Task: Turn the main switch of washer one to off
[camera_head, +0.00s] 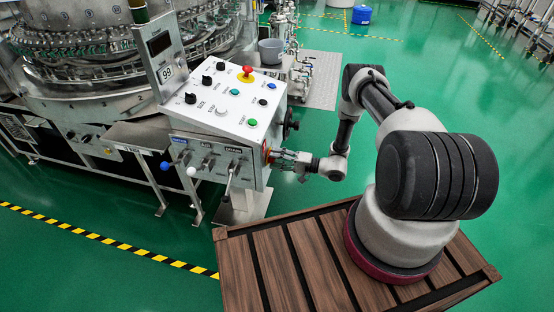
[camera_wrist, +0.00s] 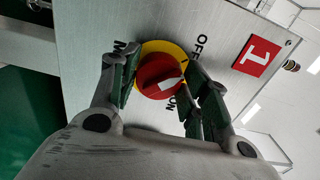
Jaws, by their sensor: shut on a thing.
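The main switch is a round red knob (camera_wrist: 158,75) with a white pointer mark on a yellow ring (camera_wrist: 178,50). It is on a grey panel face, with "OFF" and "ON" lettering to the right of the ring in the wrist view. The white mark lies on the right part of the knob; its exact setting is hard to tell. My gripper (camera_wrist: 162,80) has one finger on each side of the knob and is shut on it. In the head view my gripper (camera_head: 284,157) reaches the right side of the control box, where a bit of the switch (camera_head: 268,155) shows.
A red label with a white "1" (camera_wrist: 257,56) is beside the switch. The sloping control box (camera_head: 230,100) carries several knobs and a red button on yellow (camera_head: 246,73). Levers (camera_head: 229,180) stick out of its front. Green floor is open behind my arm.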

